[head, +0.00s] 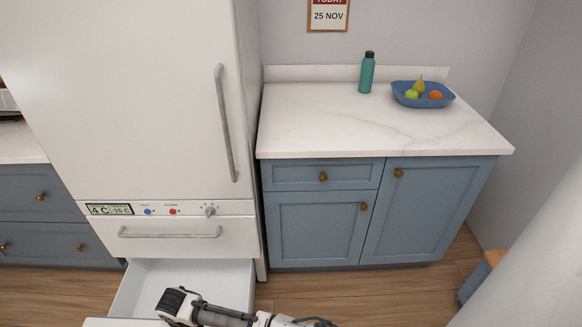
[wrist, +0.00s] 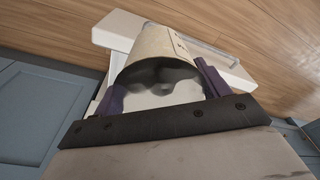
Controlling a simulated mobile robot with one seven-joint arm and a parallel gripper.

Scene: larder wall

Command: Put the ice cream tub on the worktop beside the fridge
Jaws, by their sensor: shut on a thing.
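The ice cream tub (wrist: 158,50) shows in the wrist view as a cream-coloured, rounded tub with dark print, between the two purple fingers of my gripper (wrist: 162,86). My gripper is shut on it. In the head view my gripper (head: 178,303) is low, over the open bottom drawer (head: 138,285) of the white fridge (head: 130,90); the tub is hidden there. The white marbled worktop (head: 330,125) is right of the fridge, above blue cabinets, well above my gripper.
A teal bottle (head: 367,73) and a blue bowl of fruit (head: 408,101) stand at the back of the worktop. Its front and left are clear. The fridge door handle (head: 226,122) and drawer handle (head: 170,233) stick out.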

